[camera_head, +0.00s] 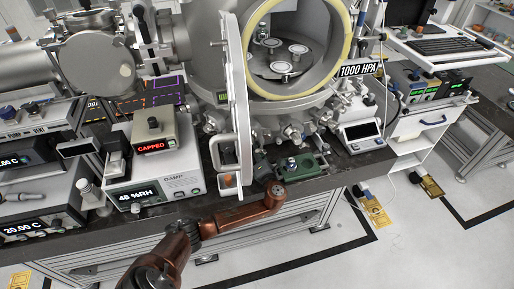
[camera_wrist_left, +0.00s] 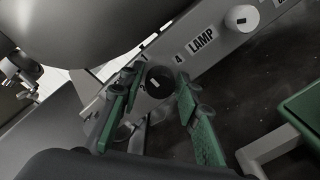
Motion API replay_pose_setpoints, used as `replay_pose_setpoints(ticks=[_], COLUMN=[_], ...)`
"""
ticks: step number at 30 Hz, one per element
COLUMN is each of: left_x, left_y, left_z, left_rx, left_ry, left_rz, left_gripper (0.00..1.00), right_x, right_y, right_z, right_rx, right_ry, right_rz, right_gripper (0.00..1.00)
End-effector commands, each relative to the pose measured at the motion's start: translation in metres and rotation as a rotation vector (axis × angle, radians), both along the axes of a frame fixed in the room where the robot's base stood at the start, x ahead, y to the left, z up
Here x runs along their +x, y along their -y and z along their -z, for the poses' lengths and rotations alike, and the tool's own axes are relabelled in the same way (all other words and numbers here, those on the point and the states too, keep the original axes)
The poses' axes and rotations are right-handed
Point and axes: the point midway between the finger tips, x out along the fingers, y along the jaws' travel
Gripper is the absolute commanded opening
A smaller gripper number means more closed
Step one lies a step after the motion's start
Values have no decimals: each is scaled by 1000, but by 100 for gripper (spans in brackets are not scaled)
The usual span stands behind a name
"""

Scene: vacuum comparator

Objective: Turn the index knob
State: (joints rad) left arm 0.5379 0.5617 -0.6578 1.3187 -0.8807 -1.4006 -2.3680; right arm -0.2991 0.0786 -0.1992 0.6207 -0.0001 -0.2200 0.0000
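The index knob (camera_wrist_left: 160,81) is round and black with a pale mark. In the left wrist view it sits on a grey panel with numbers such as 1, 2 and 4 around it. My left gripper (camera_wrist_left: 159,90) is open, with one green-padded finger on each side of the knob. Narrow gaps seem to remain, though contact is hard to judge. In the head view my left gripper (camera_head: 263,170) is small and dark beneath the chamber, beyond the end of my copper-coloured arm. I cannot make out the knob there. My right gripper is not in view.
A white knob (camera_wrist_left: 242,18) sits along the panel near the LAMP label. A green box (camera_head: 304,167) stands right of my gripper on the dark bench. The open chamber door (camera_head: 238,100) hangs just left. A balance-like device (camera_head: 361,135) stands farther right.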

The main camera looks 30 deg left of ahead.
Motion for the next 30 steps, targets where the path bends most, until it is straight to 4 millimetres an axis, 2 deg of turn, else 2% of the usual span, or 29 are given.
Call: replay_pose_setpoints(ticks=[2, 12, 13, 22, 30], left_x=[0, 0, 0, 0, -1], left_y=[0, 0, 4, 1, 1], left_z=[0, 1, 1, 0, -1], left_rx=[0, -1, -1, -29, -138], left_ry=[0, -1, 0, 31, 157], left_rz=[0, 1, 1, 1, -1], left_gripper=[24, 0, 0, 0, 0], right_x=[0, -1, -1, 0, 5], right_y=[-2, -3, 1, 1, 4], right_z=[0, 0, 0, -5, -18], right_rx=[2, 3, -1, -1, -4], right_ry=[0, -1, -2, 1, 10], right_rz=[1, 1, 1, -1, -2], right_gripper=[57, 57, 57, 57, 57])
